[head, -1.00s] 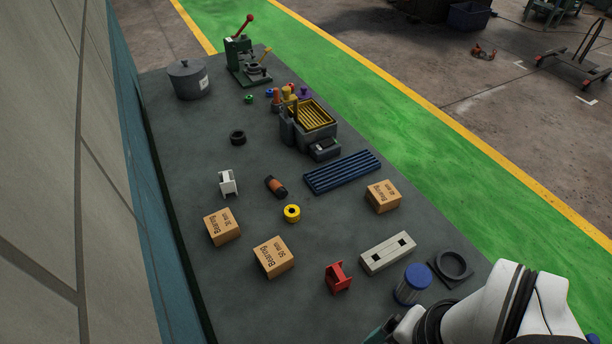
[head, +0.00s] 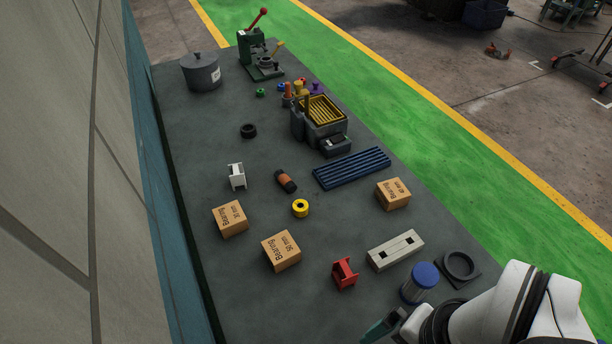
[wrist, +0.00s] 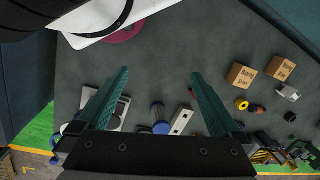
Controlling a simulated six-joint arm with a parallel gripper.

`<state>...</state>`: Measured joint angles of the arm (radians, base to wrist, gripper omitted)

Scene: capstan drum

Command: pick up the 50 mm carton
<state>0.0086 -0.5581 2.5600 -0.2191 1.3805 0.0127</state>
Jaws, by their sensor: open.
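The 50 mm carton (head: 281,251) is a tan box with printed lettering on the near left part of the bench. In the wrist view the same carton (wrist: 241,77) shows right of my gripper, outside the jaws. My gripper (wrist: 160,73) has its two teal fingers spread wide with nothing between them. In the head view only part of my gripper (head: 384,326) shows at the bottom edge, right of the carton and apart from it. The carton stands free on the bench.
The 30 mm carton (head: 229,218) stands close behind left. Another carton (head: 393,193) is farther right.

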